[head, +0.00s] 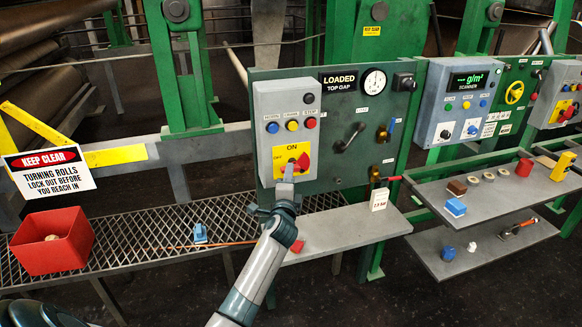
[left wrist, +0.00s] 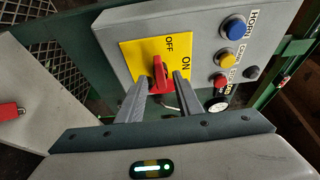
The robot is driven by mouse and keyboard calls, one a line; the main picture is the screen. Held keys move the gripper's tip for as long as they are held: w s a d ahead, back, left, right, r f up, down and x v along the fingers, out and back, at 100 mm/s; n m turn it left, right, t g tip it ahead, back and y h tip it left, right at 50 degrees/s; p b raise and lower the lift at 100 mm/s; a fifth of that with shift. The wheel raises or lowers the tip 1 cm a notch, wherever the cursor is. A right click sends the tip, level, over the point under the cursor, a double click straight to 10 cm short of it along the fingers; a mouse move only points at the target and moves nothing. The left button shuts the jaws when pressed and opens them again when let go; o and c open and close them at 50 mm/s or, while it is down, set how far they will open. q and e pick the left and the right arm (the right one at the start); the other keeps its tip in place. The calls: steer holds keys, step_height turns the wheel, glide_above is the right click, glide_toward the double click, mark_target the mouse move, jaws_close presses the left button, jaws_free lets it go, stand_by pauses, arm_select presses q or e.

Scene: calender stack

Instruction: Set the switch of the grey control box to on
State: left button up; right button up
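The grey control box (head: 262,107) is mounted on the green panel, with several buttons above a yellow plate; it also shows in the left wrist view (left wrist: 205,20). The red switch (head: 304,161) sits on that plate. In the left wrist view the red switch handle (left wrist: 160,74) lies crossways to the ON label, with its upper end nearer the OFF label. My left gripper (head: 289,178) is in front of the plate. Its fingers (left wrist: 160,82) are apart, one on each side of the handle; I cannot tell whether they touch it. My right gripper is not in view.
A grey shelf (head: 335,232) runs below the box, with a small white tag block (head: 379,199) on it. A black lever (head: 352,133) and a gauge (head: 374,81) are right of the box. A red bin (head: 52,241) stands on mesh at the left.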

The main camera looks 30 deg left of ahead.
mark_target(296, 166)
arm_select(q)
steer(key=shift+p+x, duration=0.3)
steer(key=shift+x, duration=2.1)
jaws_close()
